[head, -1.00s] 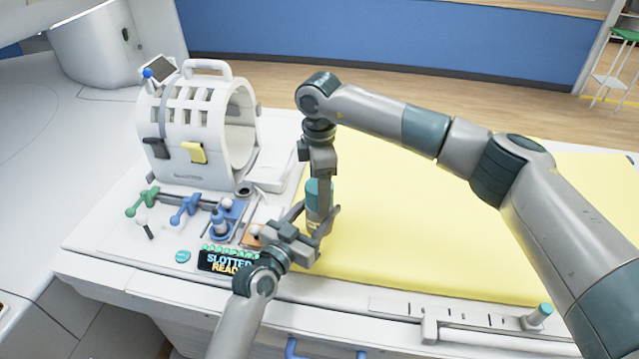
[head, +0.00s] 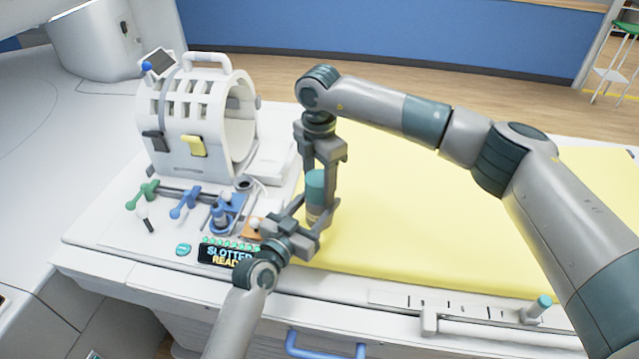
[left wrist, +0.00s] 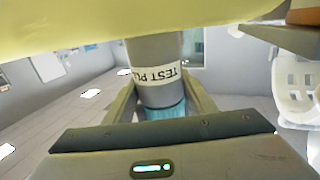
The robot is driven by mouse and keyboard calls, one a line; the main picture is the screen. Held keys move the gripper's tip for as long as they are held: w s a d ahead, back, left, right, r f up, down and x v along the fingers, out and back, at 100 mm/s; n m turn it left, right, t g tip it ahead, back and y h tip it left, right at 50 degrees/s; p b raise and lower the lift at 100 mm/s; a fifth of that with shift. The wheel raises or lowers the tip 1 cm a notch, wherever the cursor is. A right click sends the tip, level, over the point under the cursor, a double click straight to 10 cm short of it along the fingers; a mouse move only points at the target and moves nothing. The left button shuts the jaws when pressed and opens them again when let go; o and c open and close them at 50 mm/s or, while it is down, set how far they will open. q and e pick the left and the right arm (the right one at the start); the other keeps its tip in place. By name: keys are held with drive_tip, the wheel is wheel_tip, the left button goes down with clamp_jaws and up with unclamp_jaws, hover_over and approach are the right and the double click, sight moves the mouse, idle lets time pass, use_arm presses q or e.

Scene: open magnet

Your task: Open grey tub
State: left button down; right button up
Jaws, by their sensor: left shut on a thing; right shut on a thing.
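The grey tub (head: 315,209) stands upright at the left edge of the yellow mat, with a teal lid (head: 316,184) on top. In the left wrist view, the tub (left wrist: 153,50) carries a pale band with "TEST" lettering shown upside down. The teal lid (left wrist: 165,112) shows below the band there. My right gripper (head: 319,188) reaches down from above and is shut on the lid. My left gripper (head: 312,217) comes from the front and is shut on the tub's body. Its fingers partly hide the tub. Whether the lid is apart from the body cannot be told.
A white ring-shaped scanner model (head: 205,125) stands at the left. Before it are green and blue handles (head: 184,203) and a dark sign (head: 228,254). The yellow mat (head: 430,245) to the right is clear. A teal-topped peg (head: 540,306) stands near the front edge.

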drive_tip(key=n, duration=1.3)
drive_tip(key=shift+r, duration=0.1)
drive_tip(key=n, duration=2.4)
drive_tip(key=shift+n, duration=0.3)
drive_tip(key=n, duration=1.1)
drive_tip(key=shift+n, duration=0.3)
